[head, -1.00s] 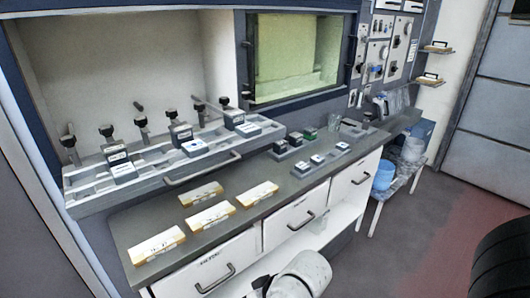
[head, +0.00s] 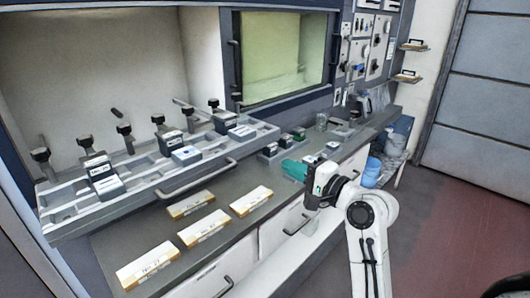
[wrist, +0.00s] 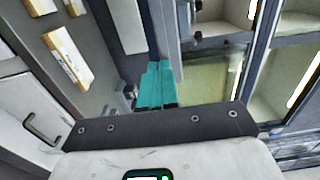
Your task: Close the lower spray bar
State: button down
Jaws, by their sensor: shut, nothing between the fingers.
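A long grey rack (head: 68,212) runs along the back of the counter, with a row of black-knobbed stems (head: 124,130) standing behind it. Labelled dark-and-white blocks (head: 103,178) sit on it. A grey bar handle (head: 198,180) runs along its front side. I cannot tell which part is the lower spray bar; no label is readable. My gripper (head: 290,168) has teal fingers, shut and empty, above the counter to the right of the rack. The fingers also show in the wrist view (wrist: 157,85), pointing away from the camera, with nothing held.
Several pale yellow-edged boxes (head: 190,205) lie on the counter front. Small dark blocks (head: 300,133) and a clear beaker (head: 322,121) stand further right. A greenish window (head: 285,55) is behind. White drawers with handles (head: 300,223) are below.

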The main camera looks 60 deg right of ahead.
aim_at(255, 150)
jog(key=p+x, duration=0.2)
jog(key=x, duration=0.7)
jog(key=shift+w, duration=0.4)
